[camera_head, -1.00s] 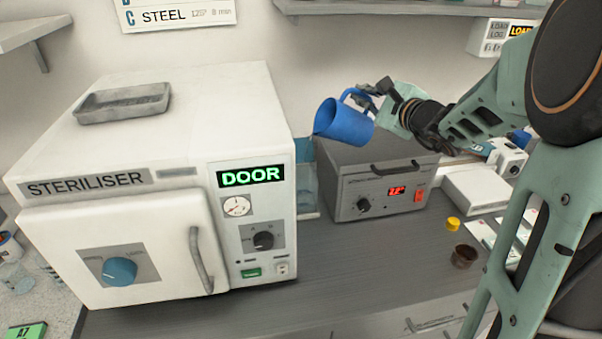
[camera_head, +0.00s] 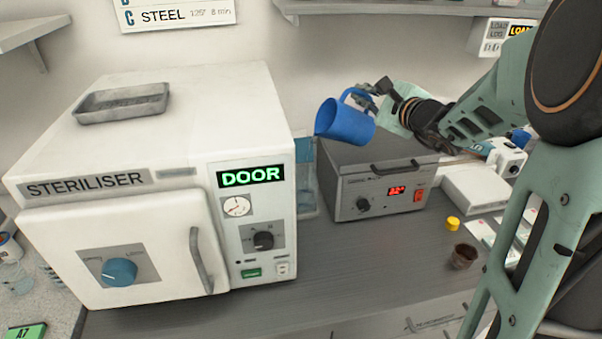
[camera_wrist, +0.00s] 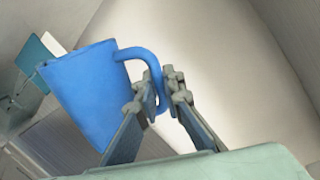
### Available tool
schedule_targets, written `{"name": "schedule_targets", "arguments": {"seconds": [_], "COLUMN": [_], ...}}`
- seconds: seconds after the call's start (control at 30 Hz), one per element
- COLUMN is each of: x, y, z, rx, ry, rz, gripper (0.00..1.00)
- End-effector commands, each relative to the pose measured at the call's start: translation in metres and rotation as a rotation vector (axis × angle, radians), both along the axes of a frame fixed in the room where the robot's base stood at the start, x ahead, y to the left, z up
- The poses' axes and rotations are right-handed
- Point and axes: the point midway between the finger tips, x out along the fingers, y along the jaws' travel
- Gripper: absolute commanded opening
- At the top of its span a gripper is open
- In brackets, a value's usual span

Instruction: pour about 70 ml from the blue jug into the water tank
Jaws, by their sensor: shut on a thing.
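The blue jug (camera_head: 344,122) is held in the air above the grey box unit, tilted with its mouth to the left. My gripper (camera_head: 364,92) is shut on the jug's handle. In the wrist view my gripper (camera_wrist: 160,92) closes around the handle of the jug (camera_wrist: 88,95), whose mouth faces up and left. The water tank (camera_head: 306,180) appears to be the clear bluish vessel between the steriliser and the grey unit, mostly hidden. The jug's mouth is above and close to it. No stream of water can be made out, and the jug's inside is hidden.
The white steriliser (camera_head: 115,245) stands left with a grey tray (camera_head: 122,102) on top. The grey unit (camera_head: 375,190) with a red display stands under the jug. A yellow cap (camera_head: 452,223) and a brown cup (camera_head: 463,257) are to the right. The front counter is clear.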

Motion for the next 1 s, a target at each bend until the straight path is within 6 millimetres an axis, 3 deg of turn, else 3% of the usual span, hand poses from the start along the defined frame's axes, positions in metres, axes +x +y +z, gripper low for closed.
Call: {"name": "schedule_targets", "arguments": {"seconds": [1.0], "x": [-0.0021], "y": [0.0009], "z": [0.0020], "rx": [-0.040], "ry": [-0.014], "rz": [-0.001], "gripper": [0.00]}}
